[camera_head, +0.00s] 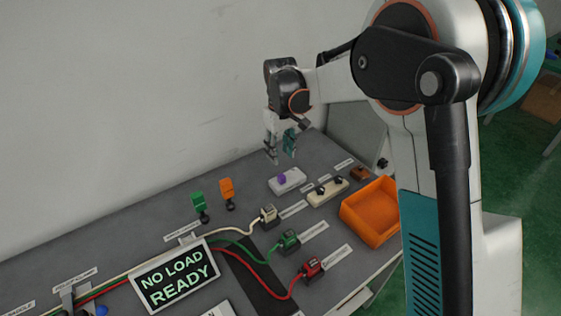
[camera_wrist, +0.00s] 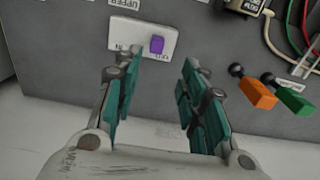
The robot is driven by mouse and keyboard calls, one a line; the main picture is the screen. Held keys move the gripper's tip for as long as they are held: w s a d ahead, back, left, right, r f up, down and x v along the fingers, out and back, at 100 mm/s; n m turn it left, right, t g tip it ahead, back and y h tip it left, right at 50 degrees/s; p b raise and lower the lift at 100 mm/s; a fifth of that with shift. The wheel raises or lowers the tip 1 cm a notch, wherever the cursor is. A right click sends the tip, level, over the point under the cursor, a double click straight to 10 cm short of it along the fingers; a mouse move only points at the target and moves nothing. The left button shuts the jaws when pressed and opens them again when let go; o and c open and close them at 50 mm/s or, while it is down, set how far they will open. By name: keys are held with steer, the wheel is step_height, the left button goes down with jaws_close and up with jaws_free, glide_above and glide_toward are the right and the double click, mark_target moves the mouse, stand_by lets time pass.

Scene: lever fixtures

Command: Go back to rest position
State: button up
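My gripper (camera_head: 281,151) hangs above the back part of the grey table, with its teal-padded fingers pointing down. In the wrist view my gripper (camera_wrist: 158,90) is open, with a wide empty gap between the pads. A white switch box (camera_head: 287,181) with a purple knob (camera_head: 282,177) lies just beyond and below the fingertips. The white box (camera_wrist: 130,36) and purple knob (camera_wrist: 157,44) also show in the wrist view, ahead of the gap and apart from the fingers. My arm reaches in from the right side of the head view.
A green lever (camera_head: 198,200) and an orange lever (camera_head: 227,188) stand to the left. A cream box with black knobs (camera_head: 327,192) and an orange tray (camera_head: 371,212) lie to the right. A "NO LOAD READY" sign (camera_head: 174,276) and cabled plugs (camera_head: 289,240) are nearer. A wall (camera_head: 120,100) rises behind.

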steer(key=shift+r, duration=0.55)
steer(key=s+d+r+m+t, duration=0.3)
steer(key=s+d+r, duration=0.9)
steer(key=s+r, duration=0.15)
steer(key=s+d+f+m+t, duration=0.1)
steer(key=s+d+m+t, duration=0.1)
steer(key=s, duration=0.6)
steer(key=s+d+f+m+t, duration=0.1)
steer(key=s+d+f+t, duration=0.1)
steer(key=s+d, duration=0.3)
steer(key=shift+s+d+m, duration=0.15)
steer(key=shift+s+m, duration=0.25)
steer(key=shift+s, duration=1.75)
